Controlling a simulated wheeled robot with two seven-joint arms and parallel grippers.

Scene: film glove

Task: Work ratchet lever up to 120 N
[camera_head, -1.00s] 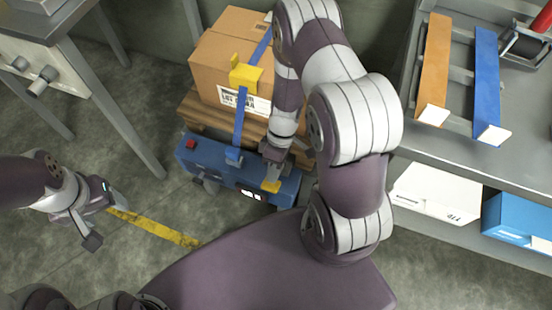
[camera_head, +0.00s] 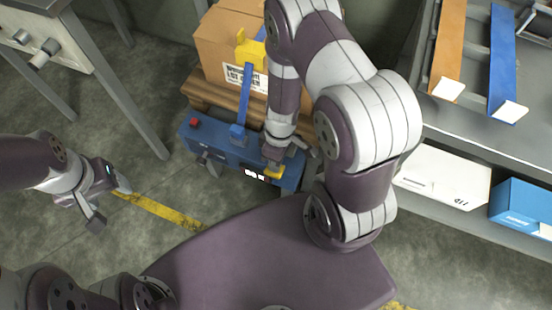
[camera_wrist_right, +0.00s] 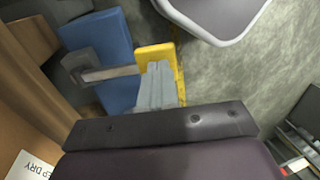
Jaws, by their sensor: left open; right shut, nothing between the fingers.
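The blue tensioner box (camera_head: 205,143) stands on the floor before the pallet, with a red button (camera_head: 194,122) and a small lit display (camera_head: 255,173) too small to read. A blue strap (camera_head: 245,95) rises from it over the carton. The lever's yellow end (camera_head: 275,172) is at the box's right front; it also shows in the right wrist view (camera_wrist_right: 153,53), beside a grey bar (camera_wrist_right: 108,73). My right gripper (camera_head: 273,158) is shut and empty, its fingertips (camera_wrist_right: 157,75) at the yellow piece; contact is unclear. My left gripper (camera_head: 109,203) is open and empty, left of the box.
The carton (camera_head: 218,48) with a yellow corner piece (camera_head: 251,50) sits on a wooden pallet (camera_head: 212,92). Floor around my left gripper is clear.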

